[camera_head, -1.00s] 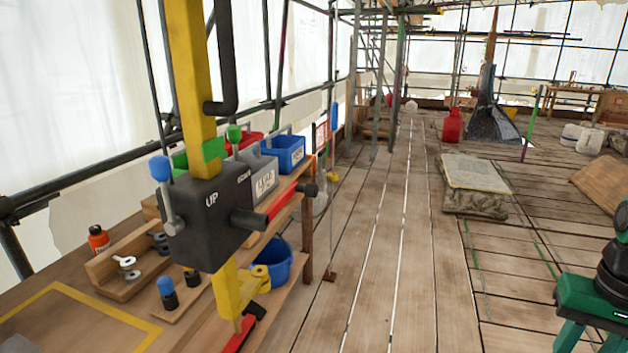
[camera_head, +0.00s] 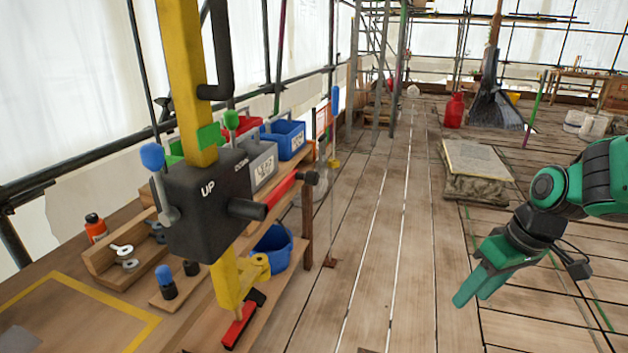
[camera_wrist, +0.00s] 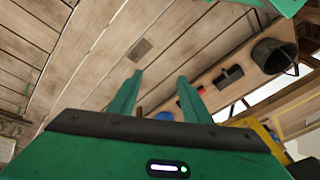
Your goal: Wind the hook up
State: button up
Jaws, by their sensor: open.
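A black winch box (camera_head: 208,205) marked UP and DOWN is fixed on a yellow post (camera_head: 183,70) at the left. A blue-knobbed lever (camera_head: 157,175) is on its UP side, and a green-knobbed lever (camera_head: 231,122) stands behind, by the DOWN side. A dark stub (camera_head: 247,209) sticks out of its right face. A small yellow piece (camera_head: 333,163) hangs on a thin line beyond the bench; I cannot tell if it is the hook. My gripper (camera_head: 474,292) is open and empty over the floor at right, well apart from the winch; its fingers show in the wrist view (camera_wrist: 160,78).
A blue bucket (camera_head: 272,250) sits below.

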jog(key=w+a+n+t+y, duration=0.1)
jog(key=w+a+n+y, duration=0.2)
jog(key=w+a+n, duration=0.35)
jog(key=n+t+y, duration=0.3)
jog(key=n+y, duration=0.4)
jog(key=y, duration=0.5)
send_near(318, 179)
jog(key=x, duration=1)
jog(key=shift+a+r, duration=0.1)
jog(key=shift+a, duration=0.25)
grip_shut()
